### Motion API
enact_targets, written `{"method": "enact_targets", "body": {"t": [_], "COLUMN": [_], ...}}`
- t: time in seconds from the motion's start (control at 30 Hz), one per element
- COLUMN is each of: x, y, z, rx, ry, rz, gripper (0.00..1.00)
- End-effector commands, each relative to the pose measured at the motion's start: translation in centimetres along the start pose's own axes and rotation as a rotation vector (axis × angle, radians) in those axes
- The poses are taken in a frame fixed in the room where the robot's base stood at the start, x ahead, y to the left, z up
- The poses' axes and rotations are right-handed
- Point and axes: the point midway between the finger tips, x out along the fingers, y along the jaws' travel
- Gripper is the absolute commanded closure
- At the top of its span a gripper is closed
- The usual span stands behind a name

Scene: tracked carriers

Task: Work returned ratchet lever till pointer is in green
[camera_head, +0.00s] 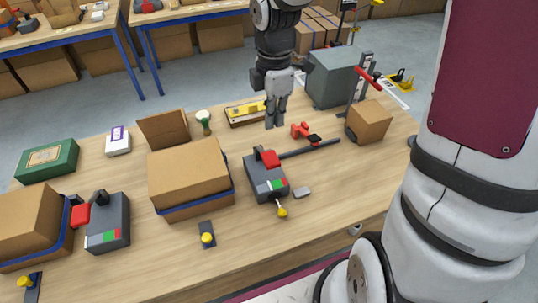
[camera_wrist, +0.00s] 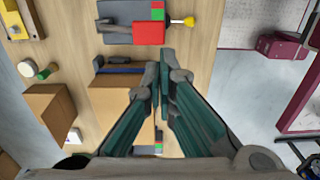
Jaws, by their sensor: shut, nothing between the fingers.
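A dark grey ratchet unit (camera_head: 262,182) with a red block stands mid-table. Its long dark lever (camera_head: 318,147) lies out to the right. Its front gauge strip (camera_head: 276,184) has green, red and white parts; I cannot make out the pointer. A yellow-knobbed stem (camera_head: 282,212) sticks out in front. The unit also shows at the top of the wrist view (camera_wrist: 120,24). A second similar ratchet unit (camera_head: 112,224) stands at the left between strapped boxes. My gripper (camera_head: 272,122) is shut and empty, above the table behind the middle unit; it also shows in the wrist view (camera_wrist: 166,62).
A cardboard box with a blue strap (camera_head: 188,177) stands left of the middle unit. Red clamp (camera_head: 302,131), small box (camera_head: 370,122) and grey block (camera_head: 335,77) stand to the right. A yellow-knobbed plate (camera_head: 207,238) lies in front. The right front table is clear.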

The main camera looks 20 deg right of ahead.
Motion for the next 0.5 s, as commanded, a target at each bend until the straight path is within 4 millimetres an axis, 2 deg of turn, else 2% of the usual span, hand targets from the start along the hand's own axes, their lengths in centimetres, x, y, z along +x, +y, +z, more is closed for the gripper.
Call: {"method": "enact_targets", "body": {"t": [0.27, 0.37, 0.5], "x": [0.2, 1.0, 3.2], "y": [-0.1, -0.1, -0.1], "z": [0.0, 0.0, 0.0], "rx": [-0.001, -0.001, -0.002], "ry": [0.000, 0.000, 0.001], "rz": [-0.001, -0.003, -0.005], "gripper": [1.00, 1.00, 1.00]}}
